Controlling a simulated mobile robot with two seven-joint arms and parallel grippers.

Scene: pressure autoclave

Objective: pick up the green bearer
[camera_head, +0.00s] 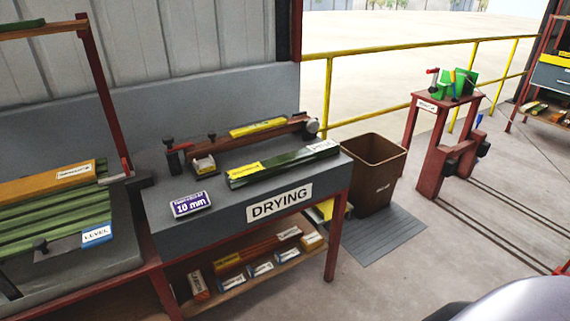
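A long dark green bar (283,166), which looks like the green bearer, lies along the top of the grey bench (225,213) marked DRYING. It has a yellow label on its left end and a white label on its right end. I cannot read either label surely. Several lighter green boards (50,218) lie stacked on the left bench, under an orange-yellow bar (48,182) with a white label. Neither of my grippers is in view, and nothing is seen touching the green bar.
A purple "10 mm" block (190,204) lies at the bench's front left. A red-brown beam with a yellow level (258,127) lies behind the bar. A brown bin (373,176) stands right of the bench. A red machine stand (447,140) and yellow railing are farther right.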

